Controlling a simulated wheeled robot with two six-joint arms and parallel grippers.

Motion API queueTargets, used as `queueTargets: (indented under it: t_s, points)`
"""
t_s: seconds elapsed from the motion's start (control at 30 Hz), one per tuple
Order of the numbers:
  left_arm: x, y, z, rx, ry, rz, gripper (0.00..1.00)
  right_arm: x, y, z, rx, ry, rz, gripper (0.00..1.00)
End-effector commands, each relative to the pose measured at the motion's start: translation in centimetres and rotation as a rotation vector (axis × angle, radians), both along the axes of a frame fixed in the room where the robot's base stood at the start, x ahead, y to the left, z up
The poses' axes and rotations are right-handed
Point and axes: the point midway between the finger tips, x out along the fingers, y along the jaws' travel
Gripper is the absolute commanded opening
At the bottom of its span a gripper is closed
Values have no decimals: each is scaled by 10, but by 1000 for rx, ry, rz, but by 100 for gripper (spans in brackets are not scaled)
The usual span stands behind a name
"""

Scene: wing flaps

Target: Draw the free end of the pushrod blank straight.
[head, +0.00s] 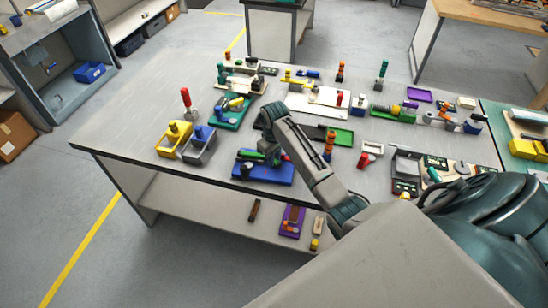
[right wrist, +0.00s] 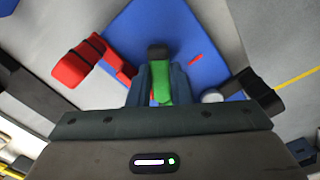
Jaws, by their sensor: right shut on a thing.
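A blue fixture board (head: 270,177) lies near the front edge of the table and also shows in the right wrist view (right wrist: 185,30). My right gripper (head: 270,157) is over it. In the right wrist view my right gripper (right wrist: 160,85) is shut on a green piece (right wrist: 161,88), with a dark block (right wrist: 157,52) just beyond it. I cannot tell whether the green piece is part of the pushrod blank; no thin rod shows clearly. A red part (right wrist: 85,62) stands at the board's left and a black part (right wrist: 262,92) at its right. My left gripper is out of view.
Several fixtures and tools fill the table's back. The table's left end is clear.

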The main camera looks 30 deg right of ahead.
Motion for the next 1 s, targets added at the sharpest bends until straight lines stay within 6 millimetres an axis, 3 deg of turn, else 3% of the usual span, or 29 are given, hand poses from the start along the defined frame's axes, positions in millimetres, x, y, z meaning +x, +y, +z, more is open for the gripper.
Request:
queueTargets:
  t_s: [0.03,0.07,0.17,0.77,1.0]
  points:
    - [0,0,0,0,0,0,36,1,0,1,0,-2,0,0]
    - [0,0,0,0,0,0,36,1,0,1,0,-2,-1,22]
    - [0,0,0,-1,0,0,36,1,0,0,-1,-2,-1,41]
    - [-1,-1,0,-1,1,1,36,1,-2,1,-5,-3,-7,41]
    - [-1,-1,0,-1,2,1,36,0,2,1,-5,-3,-129,41]
